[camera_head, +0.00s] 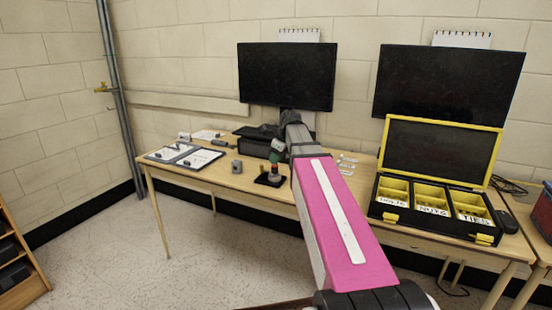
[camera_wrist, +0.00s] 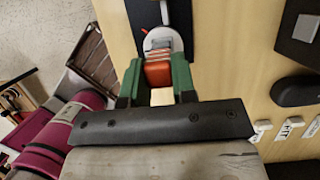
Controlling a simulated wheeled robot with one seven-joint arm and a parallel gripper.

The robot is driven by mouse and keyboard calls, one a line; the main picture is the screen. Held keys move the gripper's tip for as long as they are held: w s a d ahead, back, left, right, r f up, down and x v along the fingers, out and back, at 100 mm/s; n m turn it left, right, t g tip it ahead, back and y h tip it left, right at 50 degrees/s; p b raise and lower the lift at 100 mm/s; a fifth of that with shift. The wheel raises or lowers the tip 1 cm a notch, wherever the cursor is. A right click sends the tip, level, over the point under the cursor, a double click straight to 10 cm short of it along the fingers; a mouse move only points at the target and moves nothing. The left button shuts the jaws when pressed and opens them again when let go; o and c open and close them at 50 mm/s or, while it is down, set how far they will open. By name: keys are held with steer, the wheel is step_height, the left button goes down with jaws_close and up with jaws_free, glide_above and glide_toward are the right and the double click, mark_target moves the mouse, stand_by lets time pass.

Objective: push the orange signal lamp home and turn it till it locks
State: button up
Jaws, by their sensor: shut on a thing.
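The orange signal lamp (camera_wrist: 158,75) is between the green fingers of my gripper (camera_wrist: 156,82) in the wrist view, and the fingers are shut on its sides. Just beyond it is a pale round socket (camera_wrist: 154,43) on a dark base (camera_wrist: 143,14). The lamp's far end meets or overlaps the socket; how deep it sits I cannot tell. In the head view my gripper (camera_head: 277,157) is above the dark base (camera_head: 264,181) on the table. The lamp is small there and mostly hidden by the gripper.
A black and yellow sorting case (camera_head: 440,225) stands open at right. Two dark monitors (camera_head: 287,75) are behind.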

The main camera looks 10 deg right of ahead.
steer(key=shift+f, duration=1.35)
steer(key=o, duration=0.6)
steer(key=shift+r, duration=1.5)
steer(key=o, duration=0.6)
steer(key=shift+c, duration=0.2)
